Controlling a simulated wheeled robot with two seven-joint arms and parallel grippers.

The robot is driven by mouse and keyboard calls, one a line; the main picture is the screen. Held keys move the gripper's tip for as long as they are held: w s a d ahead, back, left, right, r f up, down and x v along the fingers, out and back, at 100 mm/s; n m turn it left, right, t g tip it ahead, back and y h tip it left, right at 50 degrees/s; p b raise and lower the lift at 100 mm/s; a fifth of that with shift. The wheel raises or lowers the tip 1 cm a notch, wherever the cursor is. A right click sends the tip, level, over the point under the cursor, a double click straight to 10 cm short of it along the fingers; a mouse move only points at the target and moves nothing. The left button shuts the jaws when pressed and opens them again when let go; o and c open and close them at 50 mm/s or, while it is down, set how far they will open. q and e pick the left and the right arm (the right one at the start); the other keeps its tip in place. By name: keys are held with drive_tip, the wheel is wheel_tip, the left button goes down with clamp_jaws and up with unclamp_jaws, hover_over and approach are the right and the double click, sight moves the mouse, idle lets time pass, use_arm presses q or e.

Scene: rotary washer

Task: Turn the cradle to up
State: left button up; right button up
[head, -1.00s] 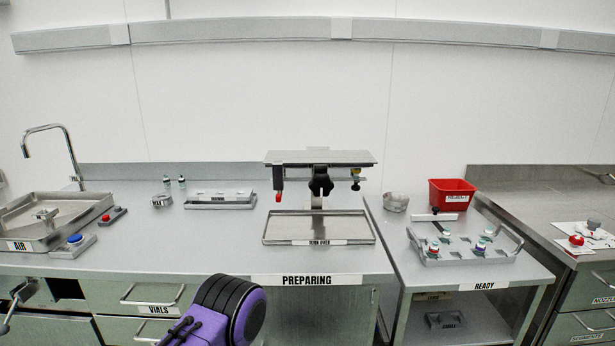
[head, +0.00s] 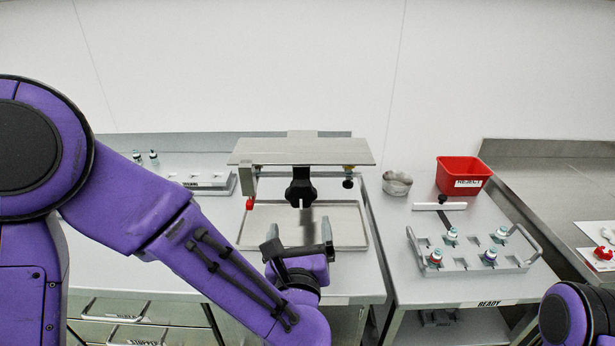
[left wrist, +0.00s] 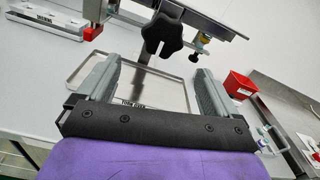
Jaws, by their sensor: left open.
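The cradle (head: 300,150) is a flat grey plate held level on a post above a shallow steel tray (head: 345,243). A black star-shaped knob (head: 300,187) faces me below the plate's middle; it also shows in the left wrist view (left wrist: 161,35). A red-tipped part (head: 249,204) hangs at the plate's left, and a small black knob (head: 348,183) at its right. My left gripper (head: 298,238) is open and empty, in front of and below the black knob, with its fingers pointing toward it and not touching. My right gripper is out of view.
A rack with several vials (head: 470,255) stands on the right cart, with a red reject bin (head: 463,175) and a round metal cup (head: 396,183) behind. Bench space around the steel tray is mostly clear.

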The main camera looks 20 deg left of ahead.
sight(301, 198)
use_arm(q)
drive_tip(key=w, duration=0.1)
drive_tip(key=w+r+p, duration=0.1)
drive_tip(key=w, duration=0.1)
drive_tip(key=shift+w+a+r+n+p, duration=0.1)
drive_tip(key=shift+a+r+n+p, duration=0.2)
drive_tip(key=shift+a+r+n, duration=0.1)
drive_tip(key=x, duration=0.2)
drive_tip(key=p+x, duration=0.1)
drive_tip(key=x, duration=0.1)
drive_tip(key=p+x, duration=0.1)
drive_tip(key=x, duration=0.1)
drive_tip(key=shift+w+a+f, duration=0.1)
drive_tip(key=shift+w+f, duration=0.05)
drive_tip(key=shift+f, duration=0.15)
drive_tip(key=shift+w, duration=0.3)
drive_tip(key=shift+f, duration=0.1)
drive_tip(key=c, duration=1.4)
